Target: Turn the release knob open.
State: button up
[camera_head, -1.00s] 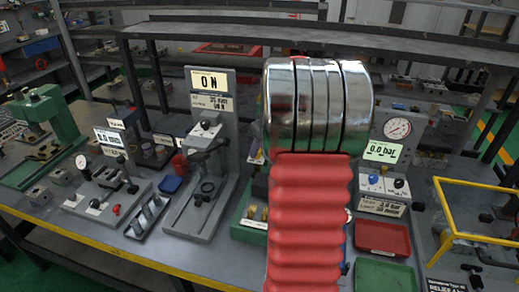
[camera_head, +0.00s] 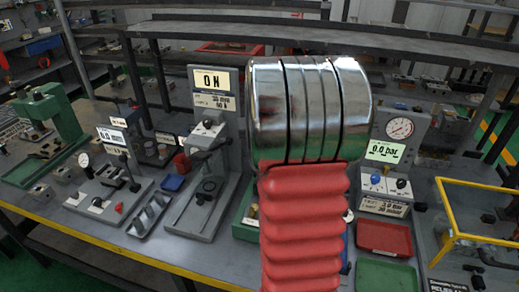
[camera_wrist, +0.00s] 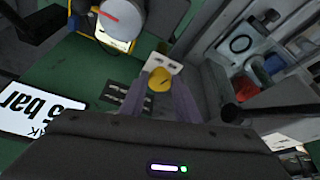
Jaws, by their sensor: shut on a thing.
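In the wrist view my gripper (camera_wrist: 163,92) has its two grey fingers either side of a small yellow knob (camera_wrist: 158,78), which I take to be the release knob. The fingers are shut on it and cover its sides. A pale plate (camera_wrist: 161,62) with small dark holes lies just beyond the knob, on a green surface. How far the knob is turned cannot be told. In the head view my chrome and red arm hides the gripper and the knob.
In the wrist view a round gauge (camera_wrist: 118,18) is above left, a "bar" sign (camera_wrist: 25,108) at left and a dark rod (camera_wrist: 262,108) close at right. In the head view a yellow frame (camera_head: 446,215) and a red tray (camera_head: 384,238) stand right of my arm.

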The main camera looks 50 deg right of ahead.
jog(key=shift+m+g+h, duration=0.3)
jog(key=shift+m+h, duration=0.1)
jog(key=shift+m, duration=1.4)
jog(key=o, duration=1)
jog(key=shift+w, duration=0.1)
jog(key=shift+o, duration=0.2)
jog(key=shift+r, duration=0.1)
jog(key=shift+a+r, duration=0.25)
jog(key=shift+r, duration=0.35)
jog(key=v, duration=1.2)
jog(key=shift+a+r, duration=0.1)
